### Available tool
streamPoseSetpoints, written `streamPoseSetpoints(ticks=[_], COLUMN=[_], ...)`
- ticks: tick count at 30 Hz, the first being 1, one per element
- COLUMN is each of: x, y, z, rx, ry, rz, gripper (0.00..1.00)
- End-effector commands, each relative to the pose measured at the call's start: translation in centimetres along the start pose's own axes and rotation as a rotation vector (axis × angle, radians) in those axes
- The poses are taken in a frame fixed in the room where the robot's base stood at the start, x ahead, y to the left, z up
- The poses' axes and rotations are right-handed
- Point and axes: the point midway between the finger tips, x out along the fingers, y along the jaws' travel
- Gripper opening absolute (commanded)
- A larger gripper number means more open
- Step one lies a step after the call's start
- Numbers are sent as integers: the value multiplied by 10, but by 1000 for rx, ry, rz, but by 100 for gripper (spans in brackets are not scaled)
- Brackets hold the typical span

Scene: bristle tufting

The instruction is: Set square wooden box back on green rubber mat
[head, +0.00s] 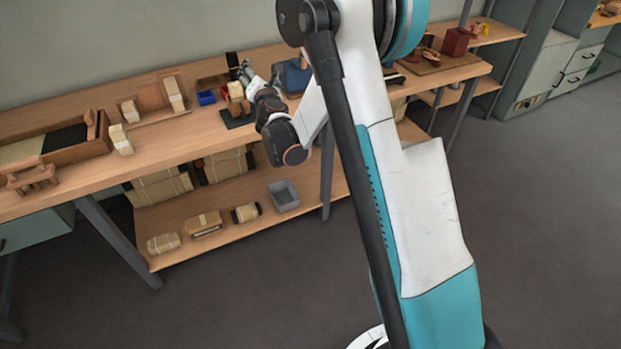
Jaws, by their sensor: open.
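The dark green rubber mat (229,118) lies near the front edge of the workbench, left of my arm's wrist. A small light-brown wooden block (236,91), probably the square wooden box, shows above the mat just below my gripper. Wooden surfaces under it stand over the mat; at this size I cannot tell whether they are all one box or whether it rests on the mat. My gripper (240,76) is open, with its tips close to the top of the block. I cannot tell whether they touch it. My wrist hides the mat's right side.
A wooden tray (75,152) of bristles and wooden blocks (152,97) lie farther left. The lower shelf holds bundles and a grey bin (284,196).

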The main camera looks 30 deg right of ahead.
Motion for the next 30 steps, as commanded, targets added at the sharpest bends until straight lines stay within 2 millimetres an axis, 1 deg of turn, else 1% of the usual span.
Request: streamPoseSetpoints(ticks=[1,3,5,6,8,11,14,15,17,18,20,22,26,27,29,30], x=[-11,-26,-40,-50,-66,-95,-126,-139,-160,-174,-196,-221,-271,-287,-310,-327], y=[6,10,14,15,16,17,17,16,14,13,10,7,0,-2,-6,-8], z=[16,34,48,57,69,85,97,100,104,106,107,107,101,98,93,88], rx=[76,195,296,363,463,629,790,855,950,1014,1108,1216,1412,1471,1557,1614], ry=[-2,-4,-7,-9,-11,-17,-23,-26,-30,-34,-39,-45,-60,-65,-74,-80], rz=[-25,-65,-99,-123,-159,-221,-285,-312,-353,-382,-425,-477,-581,-615,-667,-703], gripper=[78,78,78,78,78,78,78,78,78,78,78,78,78,78,78,78])
